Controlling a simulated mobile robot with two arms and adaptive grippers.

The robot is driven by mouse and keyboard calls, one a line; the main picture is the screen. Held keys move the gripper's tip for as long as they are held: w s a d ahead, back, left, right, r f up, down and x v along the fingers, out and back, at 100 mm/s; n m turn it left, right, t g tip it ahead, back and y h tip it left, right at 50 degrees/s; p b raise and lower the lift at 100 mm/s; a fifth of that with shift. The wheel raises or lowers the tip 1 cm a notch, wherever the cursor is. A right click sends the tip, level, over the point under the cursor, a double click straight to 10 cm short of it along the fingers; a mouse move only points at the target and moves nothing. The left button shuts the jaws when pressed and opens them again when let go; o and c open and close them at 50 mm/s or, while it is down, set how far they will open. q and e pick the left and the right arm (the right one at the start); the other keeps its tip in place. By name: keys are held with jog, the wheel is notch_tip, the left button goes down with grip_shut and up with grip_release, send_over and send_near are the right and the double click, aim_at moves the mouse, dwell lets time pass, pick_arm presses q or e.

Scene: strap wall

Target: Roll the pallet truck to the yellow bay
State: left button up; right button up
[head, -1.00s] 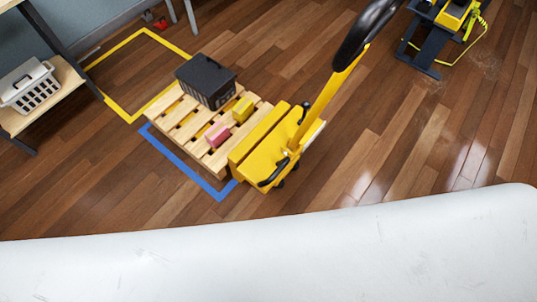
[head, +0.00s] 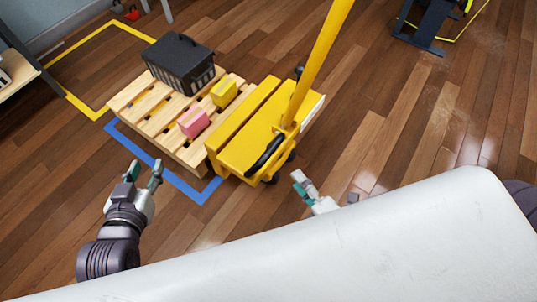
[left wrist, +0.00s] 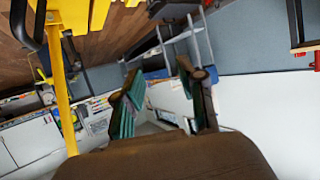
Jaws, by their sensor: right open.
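The yellow pallet truck (head: 245,150) stands in the middle of the head view. Its yellow handle pole (head: 322,55) rises out of the top edge, so its upper end is hidden. Its wooden pallet (head: 148,108) carries a black crate (head: 180,64), a pink box (head: 194,122) and a yellow box (head: 224,92). The yellow bay (head: 62,75) is a tape outline at the upper left, just beyond the pallet. My left gripper (head: 144,172) is open and empty, left of the truck; its spread fingers show in the left wrist view (left wrist: 162,85). My right gripper (head: 301,183), partly hidden, is open near the truck's right side.
Blue tape (head: 180,182) runs along the pallet's near side. A shelf (head: 15,78) stands at the left edge, and a dark stand (head: 425,25) at the upper right. My white body covers the bottom. Wood floor right of the truck is clear.

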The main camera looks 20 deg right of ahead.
aim_at(272, 149)
jog(key=shift+r+b+x, duration=0.15)
jog(key=shift+b+x, duration=0.5)
jog(key=shift+x, duration=2.8)
jog(key=shift+r+b+x, duration=0.1)
jog(key=shift+b+x, duration=0.5)
jog(key=shift+x, duration=2.85)
pick_arm(q)
notch_tip(272, 149, up, 11)
jog(key=w+d+t+h, duration=0.1)
jog(key=d+t+h, duration=0.1)
jog(key=t, duration=0.5)
jog(key=shift+w+r, duration=0.2)
jog(key=shift+w, duration=0.05)
pick_arm(e)
jog(key=shift+a, duration=0.1)
grip_shut()
